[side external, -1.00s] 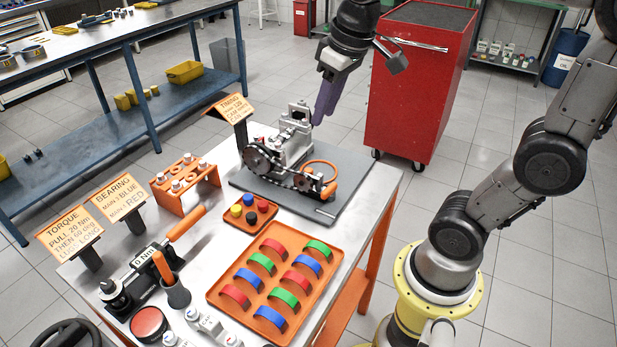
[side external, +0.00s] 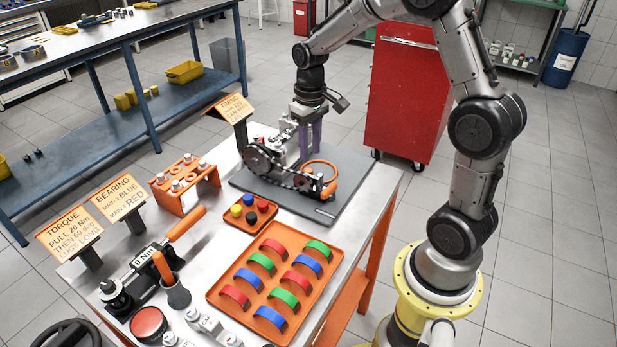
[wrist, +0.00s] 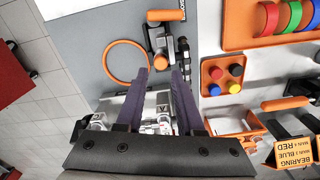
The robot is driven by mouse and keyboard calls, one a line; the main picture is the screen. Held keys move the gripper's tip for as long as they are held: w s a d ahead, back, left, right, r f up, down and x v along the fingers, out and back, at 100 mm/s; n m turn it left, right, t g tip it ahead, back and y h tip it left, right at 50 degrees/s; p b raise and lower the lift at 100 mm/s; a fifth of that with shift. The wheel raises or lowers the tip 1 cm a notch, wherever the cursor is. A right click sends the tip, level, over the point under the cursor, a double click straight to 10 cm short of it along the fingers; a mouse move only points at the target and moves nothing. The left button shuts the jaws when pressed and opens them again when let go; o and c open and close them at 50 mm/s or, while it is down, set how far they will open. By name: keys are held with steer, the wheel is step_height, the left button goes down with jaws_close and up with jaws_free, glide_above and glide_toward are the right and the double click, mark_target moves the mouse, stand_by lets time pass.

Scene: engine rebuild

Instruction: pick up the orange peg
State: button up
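My gripper (side external: 304,150) points down over the engine assembly (side external: 262,160), with its two purple fingers apart. In the wrist view, the open fingers (wrist: 160,72) have grey engine parts below and between them; contact cannot be told. I cannot tell for certain which item is the orange peg. A short orange handle-like piece (side external: 329,190) sits at the engine's front right, below and right of the fingers; it also shows in the wrist view (wrist: 166,15). An upright orange stick (side external: 162,266) stands in a grey cup. Small coloured pegs stand in a small orange tray (side external: 231,222).
An orange ring (side external: 334,164) lies on the grey mat (side external: 352,195) beside the engine. An orange tray (side external: 212,292) holds several coloured bearing shells. An orange rack (side external: 208,182), a torque wrench handle (side external: 186,222) and sign stands occupy the left side. A red cabinet (side external: 398,110) stands behind.

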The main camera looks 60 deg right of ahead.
steer(key=shift+w+f, duration=0.15)
steer(key=shift+f, duration=1.45)
steer(key=shift+w+f, duration=0.1)
steer(key=shift+f, duration=1.5)
jaws_close()
